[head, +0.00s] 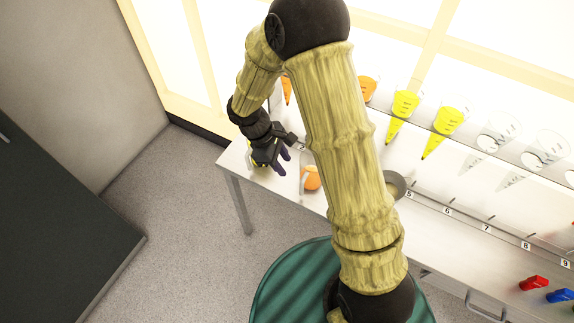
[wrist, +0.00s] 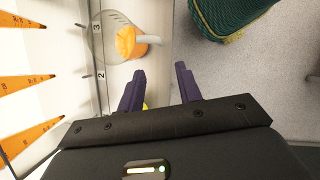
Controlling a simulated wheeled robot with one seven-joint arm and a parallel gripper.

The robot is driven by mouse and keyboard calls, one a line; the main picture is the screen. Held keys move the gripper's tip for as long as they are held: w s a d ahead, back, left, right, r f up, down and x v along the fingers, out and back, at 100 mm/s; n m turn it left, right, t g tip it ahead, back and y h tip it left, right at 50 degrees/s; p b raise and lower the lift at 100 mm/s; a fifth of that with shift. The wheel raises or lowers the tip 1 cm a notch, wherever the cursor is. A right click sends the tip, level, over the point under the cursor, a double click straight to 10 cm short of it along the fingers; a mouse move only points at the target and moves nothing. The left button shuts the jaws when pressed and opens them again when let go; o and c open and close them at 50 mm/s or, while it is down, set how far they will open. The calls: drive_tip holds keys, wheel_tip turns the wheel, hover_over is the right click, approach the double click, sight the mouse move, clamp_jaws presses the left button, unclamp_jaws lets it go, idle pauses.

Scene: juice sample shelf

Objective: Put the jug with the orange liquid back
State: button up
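The jug with orange liquid (head: 312,178) stands on the white counter, just right of my gripper (head: 284,153).
Orange cones (head: 367,88), yellow cones (head: 405,103) and clear cones (head: 497,132) hang in a rack at the back. Numbers run along a strip on the counter. A grey round object (head: 396,186) is partly behind my arm. Red (head: 533,283) and blue (head: 560,295) objects lie at right.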

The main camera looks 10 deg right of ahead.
drive_tip(key=shift+d+r, duration=0.1)
drive_tip(key=shift+d, duration=0.05)
idle(0.3)
drive_tip(key=s+d+r+m+t+y, duration=0.3)
drive_tip(key=s+d+r+m, duration=0.6)
drive_tip(key=r+m, duration=0.3)
drive_tip(key=shift+s+d+m+t+y, duration=0.15)
drive_tip(key=shift+d+m+t+y, duration=0.3)
drive_tip(key=shift+m+y, duration=0.25)
